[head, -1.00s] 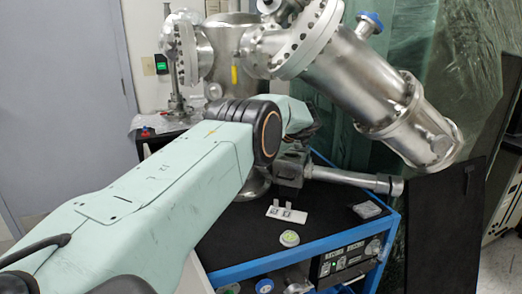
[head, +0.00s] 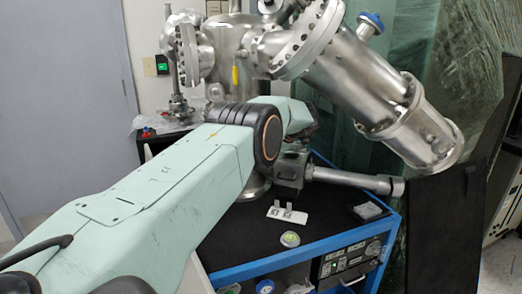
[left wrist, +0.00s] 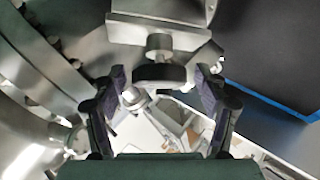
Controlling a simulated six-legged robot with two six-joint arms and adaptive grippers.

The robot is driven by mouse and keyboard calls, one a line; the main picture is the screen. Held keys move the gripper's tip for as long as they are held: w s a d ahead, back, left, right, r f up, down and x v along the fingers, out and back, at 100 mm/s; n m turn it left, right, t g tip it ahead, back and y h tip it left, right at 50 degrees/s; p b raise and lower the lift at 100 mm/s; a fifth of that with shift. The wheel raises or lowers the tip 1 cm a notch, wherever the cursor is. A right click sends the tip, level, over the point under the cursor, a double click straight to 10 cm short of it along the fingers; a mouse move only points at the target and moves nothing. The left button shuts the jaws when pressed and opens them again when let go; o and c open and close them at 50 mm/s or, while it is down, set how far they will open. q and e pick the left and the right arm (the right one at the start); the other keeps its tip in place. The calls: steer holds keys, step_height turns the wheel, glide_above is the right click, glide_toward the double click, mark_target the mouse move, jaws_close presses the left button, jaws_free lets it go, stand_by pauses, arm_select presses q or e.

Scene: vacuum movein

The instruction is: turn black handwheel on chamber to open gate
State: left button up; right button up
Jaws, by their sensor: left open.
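The black handwheel (left wrist: 158,76) shows in the left wrist view as a dark disc on a short metal stem below a metal block. My left gripper (left wrist: 163,84) is open, with one dark-padded finger on each side of the wheel. Gaps show between the pads and the wheel, and I see no grip on it. In the head view the steel chamber (head: 228,60) stands behind my left arm. That arm hides the handwheel and my left gripper there. My right gripper is in neither view.
A large flanged cylinder (head: 365,85) slants down to the right from the chamber. A horizontal metal rod (head: 345,178) sticks out above the blue-edged cart (head: 290,262). A small white bracket (head: 287,214) and a round green-topped item (head: 290,239) lie on its black top.

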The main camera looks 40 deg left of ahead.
arm_select(q)
steer(key=s+d+r, duration=0.1)
steer(key=d+r, duration=0.2)
steer(key=d, duration=1.3)
steer(key=shift+s, duration=0.15)
